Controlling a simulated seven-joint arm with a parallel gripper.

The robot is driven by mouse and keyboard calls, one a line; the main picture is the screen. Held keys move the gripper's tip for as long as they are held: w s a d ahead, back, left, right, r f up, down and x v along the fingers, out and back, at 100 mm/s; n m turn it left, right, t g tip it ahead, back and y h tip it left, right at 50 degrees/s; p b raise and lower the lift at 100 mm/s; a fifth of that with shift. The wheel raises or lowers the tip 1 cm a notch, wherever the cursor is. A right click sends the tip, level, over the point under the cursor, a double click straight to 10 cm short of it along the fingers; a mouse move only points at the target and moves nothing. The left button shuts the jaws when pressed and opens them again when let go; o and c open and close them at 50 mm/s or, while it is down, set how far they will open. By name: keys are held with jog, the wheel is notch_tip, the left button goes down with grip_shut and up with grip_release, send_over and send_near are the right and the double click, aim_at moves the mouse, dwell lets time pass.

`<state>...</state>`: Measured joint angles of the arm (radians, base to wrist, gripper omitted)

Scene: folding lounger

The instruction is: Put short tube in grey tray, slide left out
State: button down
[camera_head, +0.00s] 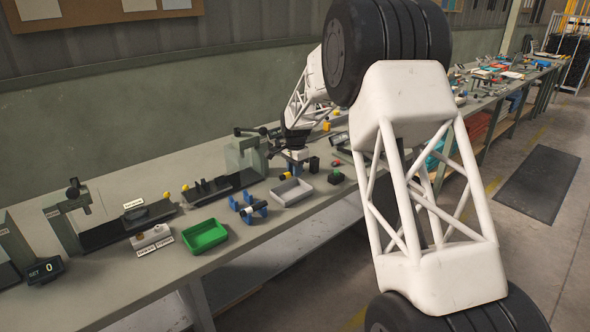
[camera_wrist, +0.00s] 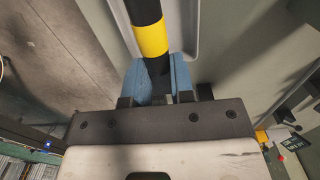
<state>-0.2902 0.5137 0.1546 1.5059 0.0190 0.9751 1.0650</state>
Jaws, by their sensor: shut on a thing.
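My gripper (camera_wrist: 162,82) is shut on a black tube with a yellow band (camera_wrist: 151,40), gripped between its blue fingers. The tube's far end runs out of the wrist view, so its length is hidden. In the head view my gripper (camera_head: 287,174) is just behind the grey tray (camera_head: 292,193), above the bench. The tray's pale wall (camera_wrist: 192,38) shows beyond the fingers in the wrist view. The tube appears to reach over the tray; I cannot tell whether it touches it. A dark fixture with yellow knobs (camera_head: 207,189) lies left of the tray; its slide position is unclear.
A green tray (camera_head: 204,236) stands at the front left. Blue supports (camera_head: 259,207) with a dark tube stand left of the grey tray. A grey-green block fixture (camera_head: 246,157) stands close behind. Small dark blocks (camera_head: 335,177) are to the right.

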aim_at(295, 193)
jog(key=shift+f, duration=0.2)
jog(key=shift+f, duration=3.3)
jog(key=shift+f, duration=0.6)
jog(key=c, duration=0.9)
grip_release()
jog(key=shift+r, duration=3.9)
jog(key=shift+d, duration=0.1)
